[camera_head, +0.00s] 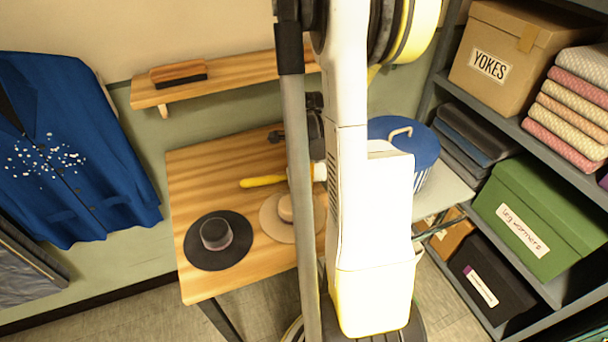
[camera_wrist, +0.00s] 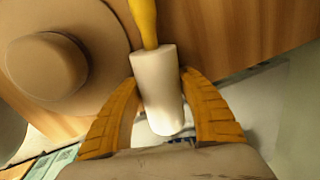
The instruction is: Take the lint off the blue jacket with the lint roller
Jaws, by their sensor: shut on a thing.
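The blue jacket (camera_head: 70,150) hangs on the wall at the left in the head view, with many white lint specks (camera_head: 45,158) on its front. The lint roller has a yellow handle (camera_head: 262,181) and a white roll. In the wrist view the white roll (camera_wrist: 157,90) sits between the two orange fingers of my gripper (camera_wrist: 160,105), which is shut on it. The yellow handle (camera_wrist: 144,22) points away from my gripper. The roller is over or at the wooden table (camera_head: 215,165); I cannot tell whether it touches. My arm hides much of the gripper in the head view.
A black hat (camera_head: 215,240) and a beige hat (camera_head: 280,215) lie on the table, close to the roller. A wall shelf (camera_head: 235,78) holds a brush (camera_head: 178,74). A blue-lidded basket (camera_head: 402,140) and shelving with boxes (camera_head: 535,215) stand at the right.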

